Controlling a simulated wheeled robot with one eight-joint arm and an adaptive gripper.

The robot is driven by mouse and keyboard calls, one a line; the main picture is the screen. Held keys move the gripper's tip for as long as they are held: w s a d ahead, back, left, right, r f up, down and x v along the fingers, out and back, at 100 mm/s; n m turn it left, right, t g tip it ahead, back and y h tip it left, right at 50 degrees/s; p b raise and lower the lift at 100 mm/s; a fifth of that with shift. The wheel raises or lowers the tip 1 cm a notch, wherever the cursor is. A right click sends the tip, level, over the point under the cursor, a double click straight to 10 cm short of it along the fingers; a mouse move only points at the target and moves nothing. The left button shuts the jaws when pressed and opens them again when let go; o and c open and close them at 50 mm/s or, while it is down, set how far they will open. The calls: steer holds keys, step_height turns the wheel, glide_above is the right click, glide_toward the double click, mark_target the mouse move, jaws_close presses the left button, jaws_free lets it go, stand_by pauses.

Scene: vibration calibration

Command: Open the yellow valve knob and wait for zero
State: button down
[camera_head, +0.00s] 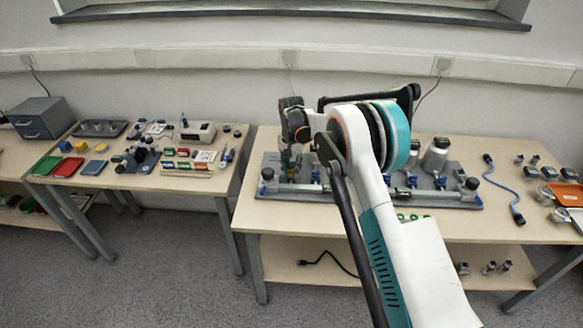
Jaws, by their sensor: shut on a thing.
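My gripper (290,172) points down at the left part of the grey calibration rig (328,196) on the right-hand table. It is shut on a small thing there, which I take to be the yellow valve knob. The knob is hidden by the fingers and too small to make out. Blue valve handles (315,174) show on the rig just right of my gripper. A silver canister (436,155) stands at the rig's right part. My arm covers the middle of the rig. No readable gauge or display shows.
A blue cable (497,184) and an orange tray (566,194) lie to the right. A gap separates the tables.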

mark_target(291, 170)
steer(key=m, duration=1)
steer(key=shift+m+p, duration=0.35)
steer(key=shift+m, duration=1.85)
steer(key=c, duration=1.3)
jaws_free()
step_height(291, 170, up, 12)
